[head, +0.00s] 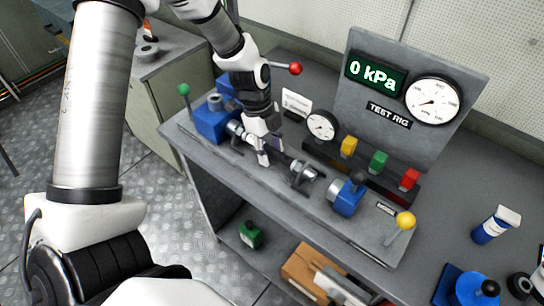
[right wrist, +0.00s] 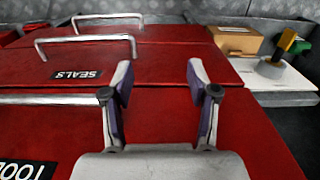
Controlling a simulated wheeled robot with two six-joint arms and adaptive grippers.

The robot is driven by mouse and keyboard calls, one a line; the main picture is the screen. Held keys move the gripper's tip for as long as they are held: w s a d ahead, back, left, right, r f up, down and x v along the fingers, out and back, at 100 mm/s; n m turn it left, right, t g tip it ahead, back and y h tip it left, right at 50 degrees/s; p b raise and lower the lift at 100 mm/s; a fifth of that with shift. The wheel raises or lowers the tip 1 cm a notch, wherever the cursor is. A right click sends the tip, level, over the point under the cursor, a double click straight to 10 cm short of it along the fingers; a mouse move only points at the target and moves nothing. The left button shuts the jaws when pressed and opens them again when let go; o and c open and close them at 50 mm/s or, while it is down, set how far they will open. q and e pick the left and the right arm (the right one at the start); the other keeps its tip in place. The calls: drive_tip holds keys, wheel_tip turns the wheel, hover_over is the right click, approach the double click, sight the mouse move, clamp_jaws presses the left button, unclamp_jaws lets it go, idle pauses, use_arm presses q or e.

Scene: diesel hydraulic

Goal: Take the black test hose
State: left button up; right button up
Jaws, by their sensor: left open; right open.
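The black test hose (head: 281,157) lies along the front of the grey bench, with silver fittings (head: 306,171) at its ends. It runs from near the blue block (head: 212,120) at the left to a small stand at the right. My left gripper (head: 264,153) is open and pointing down at the hose's middle. Its fingers cover part of the hose; I cannot tell whether they touch it. My right gripper (right wrist: 160,72) is open and empty in the right wrist view, in front of red drawers (right wrist: 170,110). It does not show in the head view.
The test rig panel (head: 414,90) reads 0 kPa. A round gauge (head: 321,126) and yellow, green and red blocks (head: 378,162) stand behind the hose. A blue valve (head: 347,196) and yellow-knobbed lever (head: 405,221) are at right. A cardboard box (head: 308,266) sits below.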

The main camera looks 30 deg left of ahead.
sight(279, 153)
use_arm(q)
drive_tip(key=shift+s+r, duration=0.15)
drive_tip(key=shift+s, duration=0.1)
drive_tip(key=shift+w, duration=0.25)
drive_tip(key=c, duration=0.7)
clamp_jaws()
drive_tip(key=shift+d, duration=0.1)
drive_tip(key=shift+d+f+b, duration=0.2)
drive_tip(key=shift+d+b, duration=0.2)
drive_tip(key=shift+b, duration=0.05)
drive_tip(key=shift+s+d+b, duration=0.15)
drive_tip(key=shift+d+b, duration=0.75)
drive_tip(key=shift+d, duration=0.15)
drive_tip(key=shift+r, duration=0.1)
